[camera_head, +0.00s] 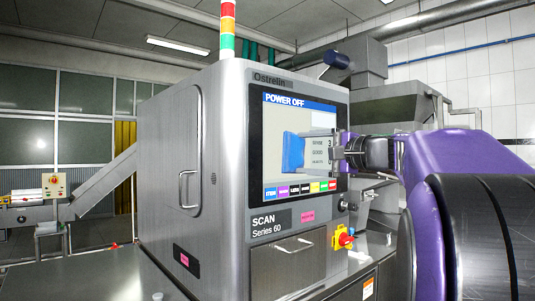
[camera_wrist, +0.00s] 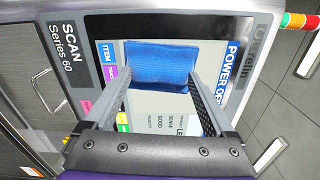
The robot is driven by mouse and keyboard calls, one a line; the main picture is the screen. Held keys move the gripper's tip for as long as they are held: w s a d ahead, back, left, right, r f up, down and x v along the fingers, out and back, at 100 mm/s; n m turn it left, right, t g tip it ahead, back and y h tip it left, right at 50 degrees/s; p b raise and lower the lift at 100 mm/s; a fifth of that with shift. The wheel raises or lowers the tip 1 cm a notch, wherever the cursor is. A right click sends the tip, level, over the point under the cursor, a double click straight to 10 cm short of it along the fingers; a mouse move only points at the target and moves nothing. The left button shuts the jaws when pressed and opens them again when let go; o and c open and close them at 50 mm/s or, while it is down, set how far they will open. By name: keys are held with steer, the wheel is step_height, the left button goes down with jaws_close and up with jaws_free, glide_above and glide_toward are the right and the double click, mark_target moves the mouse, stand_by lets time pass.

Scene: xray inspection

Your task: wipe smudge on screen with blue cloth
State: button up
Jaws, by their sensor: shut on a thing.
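The screen (camera_head: 275,115) is on the front of a grey scanner and reads POWER OFF; it also shows in the wrist view (camera_wrist: 110,27). My gripper (camera_head: 312,150) is in front of the screen, shut on the blue cloth (camera_head: 292,152). In the wrist view the folded cloth (camera_wrist: 160,65) lies between the fingertips (camera_wrist: 160,80), over the screen face. I cannot tell for sure whether the cloth touches the glass. I make out no smudge; the cloth and gripper hide part of the screen.
A red and yellow switch (camera_head: 343,238) sticks out at the scanner's lower right. A signal light (camera_head: 227,30) stands on top. A door handle (camera_head: 184,188) is on the left side. A drawer handle (camera_head: 293,247) is below the screen.

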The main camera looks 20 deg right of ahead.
steer(key=shift+p+x, duration=0.45)
steer(key=shift+x, duration=2.7)
steer(key=shift+x, duration=1.05)
steer(key=shift+w+d+p, duration=0.3)
steer(key=shift+d+p, duration=0.2)
steer(key=shift+d, duration=0.4)
steer(key=shift+w+d+p, duration=0.25)
steer(key=shift+d+p, duration=0.2)
steer(key=shift+d, duration=0.45)
steer(key=shift+w+f, duration=0.1)
steer(key=shift+w, duration=0.05)
steer(key=shift+s+a+b, duration=0.25)
steer(key=shift+a+b, duration=0.35)
steer(key=shift+a, duration=0.25)
steer(key=shift+s+a+b, duration=0.25)
steer(key=shift+a+b, duration=0.35)
steer(key=shift+a, duration=0.2)
steer(key=shift+s+a, duration=0.1)
steer(key=shift+a, duration=0.3)
